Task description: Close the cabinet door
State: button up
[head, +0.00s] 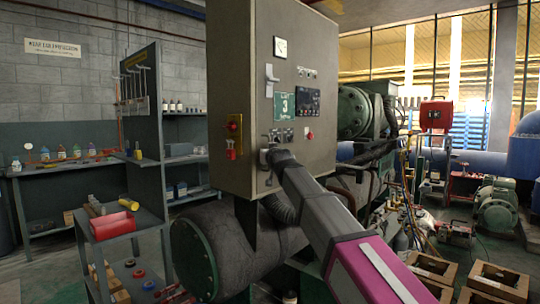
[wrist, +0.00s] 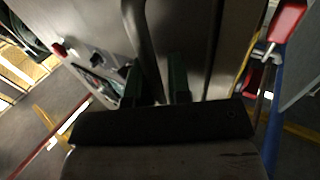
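The grey-beige cabinet (head: 228,90) stands in the middle of the head view. Its front, the door (head: 345,62), carries a gauge, a pale lever, a display panel and a green label reading 3. I cannot tell whether the door stands slightly open. My gripper (head: 268,155) is at the lower left part of this front, mostly hidden by my arm. In the wrist view, my gripper's two dark green fingers (wrist: 155,84) stand apart, with a grey curved bar (wrist: 140,35) running between them. I cannot tell whether they press on it.
A dark cylindrical tank (head: 195,250) lies below the cabinet. A shelf unit with a red box (head: 115,225) stands to the left. Green machinery (head: 355,112) and hoses crowd the right. Open wooden crates (head: 497,280) sit on the floor at lower right.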

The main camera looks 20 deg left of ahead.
jog(key=shift+o, duration=1.3)
jog(key=shift+a, duration=0.4)
jog(key=shift+s, duration=0.1)
jog(key=v, duration=1.1)
jog(key=shift+d, duration=0.15)
jog(key=shift+f, duration=0.1)
